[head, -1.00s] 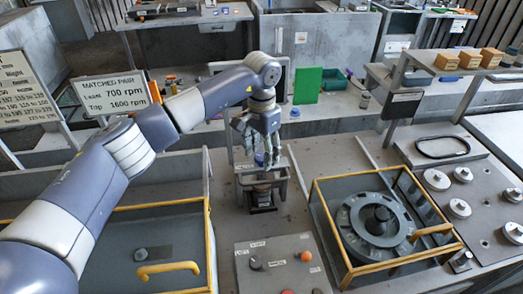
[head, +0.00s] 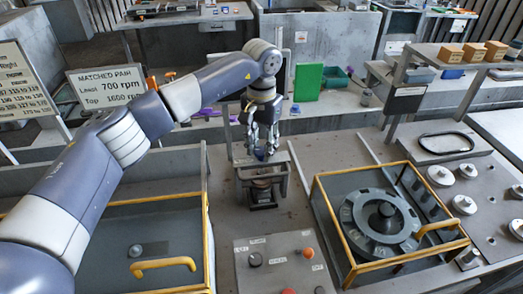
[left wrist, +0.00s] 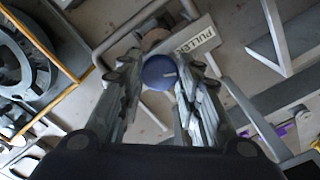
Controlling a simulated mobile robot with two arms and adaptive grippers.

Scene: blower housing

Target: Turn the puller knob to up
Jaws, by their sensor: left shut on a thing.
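The puller knob (left wrist: 158,72) is a round blue knob with a short pale line on its face, seen in the left wrist view. A white PULLER label (left wrist: 195,36) is beside it. My left gripper (left wrist: 157,85) has its fingers on both sides of the knob and is shut on it. In the head view my left gripper (head: 263,140) reaches down from above to the small metal puller frame (head: 262,178); its fingers hide most of the knob there. My right gripper is not in view.
A yellow-edged guard (head: 325,225) around a dark round housing (head: 383,220) stands to the right. A control panel (head: 279,265) with buttons is in front. Another yellow-edged box (head: 165,250) is at left. A green board (head: 308,84) stands behind.

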